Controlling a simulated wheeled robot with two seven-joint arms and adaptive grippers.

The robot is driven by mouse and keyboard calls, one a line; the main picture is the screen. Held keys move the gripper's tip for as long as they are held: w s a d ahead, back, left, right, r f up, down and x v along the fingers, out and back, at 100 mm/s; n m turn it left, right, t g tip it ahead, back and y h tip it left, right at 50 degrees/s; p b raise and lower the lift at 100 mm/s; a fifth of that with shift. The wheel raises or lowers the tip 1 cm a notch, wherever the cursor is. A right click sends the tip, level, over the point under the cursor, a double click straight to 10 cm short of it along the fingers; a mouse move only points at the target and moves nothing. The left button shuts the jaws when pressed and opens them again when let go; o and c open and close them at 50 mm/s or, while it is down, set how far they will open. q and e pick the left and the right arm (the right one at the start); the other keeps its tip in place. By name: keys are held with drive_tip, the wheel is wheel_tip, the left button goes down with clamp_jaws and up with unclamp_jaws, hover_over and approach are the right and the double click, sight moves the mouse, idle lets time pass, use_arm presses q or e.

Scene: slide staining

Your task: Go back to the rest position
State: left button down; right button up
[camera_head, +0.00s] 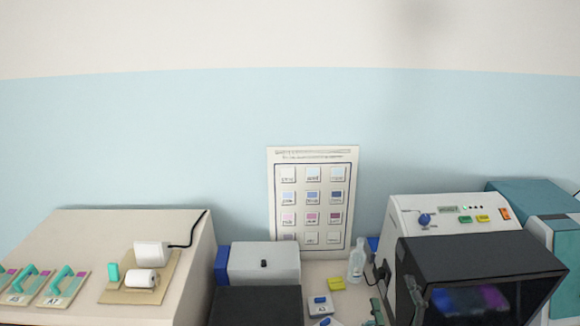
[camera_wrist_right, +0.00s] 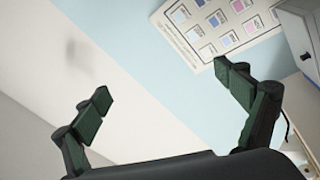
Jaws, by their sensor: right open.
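My right gripper (camera_wrist_right: 160,82) is open in the right wrist view, its two dark green fingers wide apart with nothing between them. Behind the fingers are the wall and part of the chart. In the head view only a little of the right gripper (camera_head: 394,304) seems to show at the bottom edge, left of the dark-lidded machine. My left gripper is not in view.
A wall chart (camera_head: 312,200) stands at the back. A machine with a dark lid (camera_head: 480,270) is on the right. A grey box (camera_head: 262,264) and a clear bottle (camera_head: 356,262) stand mid-bench. A beige block (camera_head: 110,245) with slide holders is left.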

drive_tip(key=s+d+f+m+g+h, duration=0.2)
drive_tip(key=s+d+f+m+g, duration=0.15)
drive_tip(key=f, duration=0.35)
drive_tip(key=s+d+f+m+g+h, duration=0.2)
drive_tip(key=d+f+m, duration=0.1)
drive_tip(key=d+f, duration=0.25)
drive_tip(key=s+d+f+m+g+h, duration=0.2)
drive_tip(key=s+d+f+m+g, duration=0.15)
drive_tip(key=f, duration=0.35)
drive_tip(key=s+a+f+m+g+y, duration=0.35)
drive_tip(key=s+f+g, duration=0.45)
drive_tip(key=s+f, duration=0.85)
wheel_tip(320, 180, down, 35)
drive_tip(key=s+a+g+b, duration=0.1)
drive_tip(key=s+a+b, duration=0.15)
drive_tip(key=b, duration=0.55)
drive_tip(key=s+f+b, duration=0.3)
drive_tip(key=s+f, duration=0.7)
drive_tip(key=f, duration=0.3)
drive_tip(key=s+f+n+g+b, duration=0.1)
drive_tip(key=s+f+b, duration=0.3)
drive_tip(key=s+f, duration=0.6)
wheel_tip(320, 180, down, 4)
drive_tip(key=shift+s+d+g+y, duration=0.25)
drive_tip(key=shift+d+g+y, duration=0.05)
drive_tip(key=shift+y, duration=0.15)
